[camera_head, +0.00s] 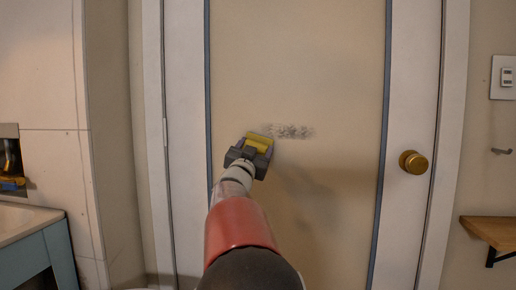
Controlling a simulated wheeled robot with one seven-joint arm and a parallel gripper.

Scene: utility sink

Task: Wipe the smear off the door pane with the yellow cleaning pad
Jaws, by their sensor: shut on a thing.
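The yellow cleaning pad (260,138) is held in my gripper (254,148), which is shut on it. The pad is at the left end of a grey speckled smear (292,131) on the beige door pane (300,65). The pad overlaps the smear's left end in the picture. I cannot tell whether the pad touches the pane. The smear runs roughly level to the right of the pad. My gripper and arm hide part of the pane below.
A brass door knob (413,162) is on the door's right side. A wooden shelf (490,232), a hook (501,151) and a switch plate (503,77) are on the right wall. A sink cabinet (38,245) stands at lower left. The pane right of the smear is clear.

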